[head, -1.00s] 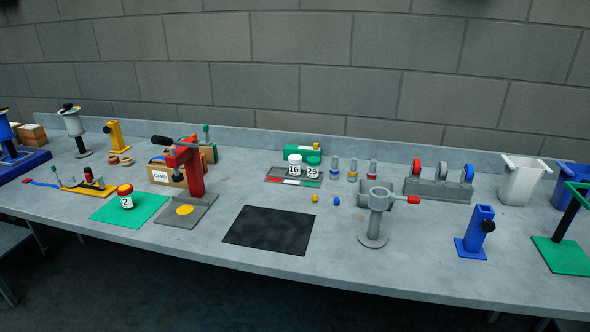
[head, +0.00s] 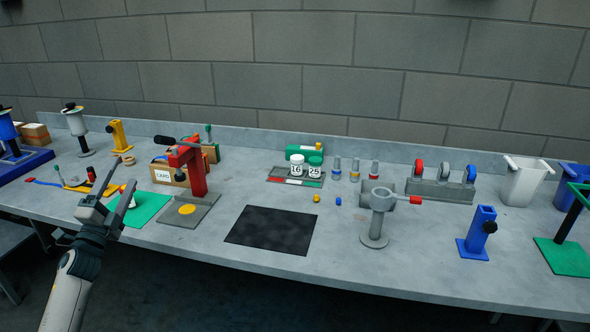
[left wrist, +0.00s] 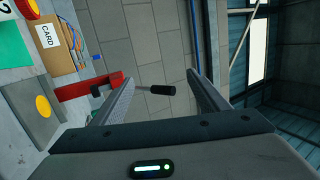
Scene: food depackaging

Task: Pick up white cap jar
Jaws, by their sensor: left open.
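The white cap jar (head: 295,169), labelled 16, stands upright on a grey tray (head: 277,174) at the back middle of the table. A green cap jar (head: 315,169), labelled 25, stands close on its right. My left gripper (head: 118,180) is open, at the left front of the table, far to the left of the white cap jar. In the left wrist view its spread fingers (left wrist: 158,83) show nothing held between them; the white cap jar is not in that view. My right gripper is in neither view.
A red press (head: 193,172) with a black handle stands right of my left gripper. A green mat (head: 150,205) lies partly behind the gripper, which mostly hides the jar there. A black mat (head: 270,230) lies clear at front middle. A grey stand (head: 377,215) is right of it.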

